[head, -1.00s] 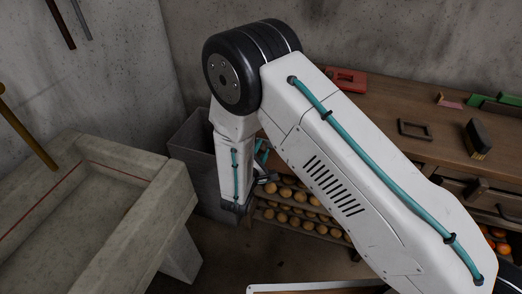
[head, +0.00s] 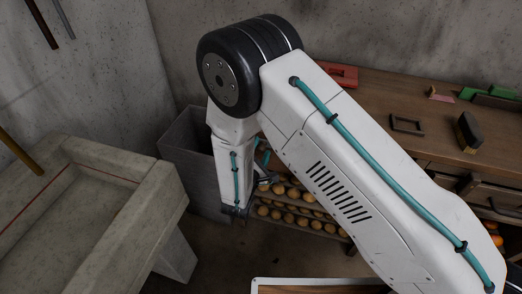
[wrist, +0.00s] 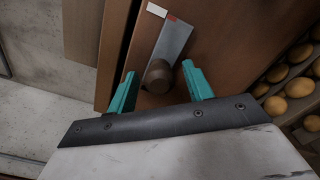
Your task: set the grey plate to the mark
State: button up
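The grey plate (wrist: 175,42) shows in the wrist view as a flat strip lying along a brown wooden panel. A round brown knob (wrist: 158,77) sits at its near end. A small red mark (wrist: 172,17) and a small white piece (wrist: 157,10) are at its far end. My gripper (wrist: 158,69) is open, with one teal finger on each side of the knob. A gap shows on both sides, wider on the right. I cannot tell the height of the fingertips over the panel. In the head view my arm hides the plate and most of the gripper.
A stone basin (head: 150,188) stands at the left and a grey bin (head: 187,150) behind my arm. A wooden workbench (head: 375,95) with a brush (head: 468,132) and a frame (head: 407,125) is at right. Racks of round potato-like items (head: 290,212) are below.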

jog(key=shift+s, duration=0.1)
jog(key=v, duration=0.7)
jog(key=shift+s+a, duration=0.15)
jog(key=shift+s, duration=0.1)
